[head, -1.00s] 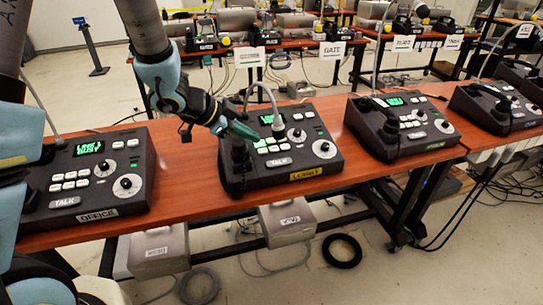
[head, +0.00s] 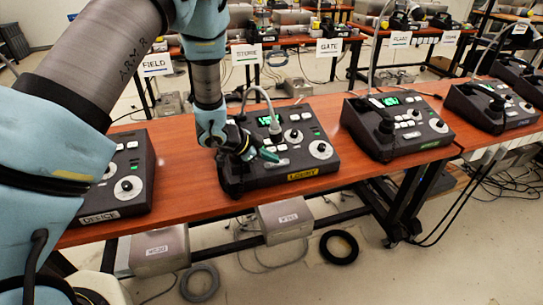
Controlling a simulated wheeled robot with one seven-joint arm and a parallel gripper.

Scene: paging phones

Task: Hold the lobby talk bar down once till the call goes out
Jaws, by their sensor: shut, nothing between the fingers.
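The lobby phone console (head: 328,168) is a dark box with a yellow "LOBBY" label (head: 302,175) on its front edge. It stands on the wooden table in the middle of the head view. Its pale talk bar (head: 277,164) is partly covered by my gripper. My gripper (head: 268,156) is shut and empty, with green fingertips pointing right and down at the talk bar. I cannot tell whether the fingertips touch or press the bar. The console's small green screen (head: 269,120) is partly hidden by its grey microphone neck.
Another similar console (head: 405,150) stands to the right on the same table (head: 335,132). A grey curved microphone neck (head: 262,97) rises close to my gripper.

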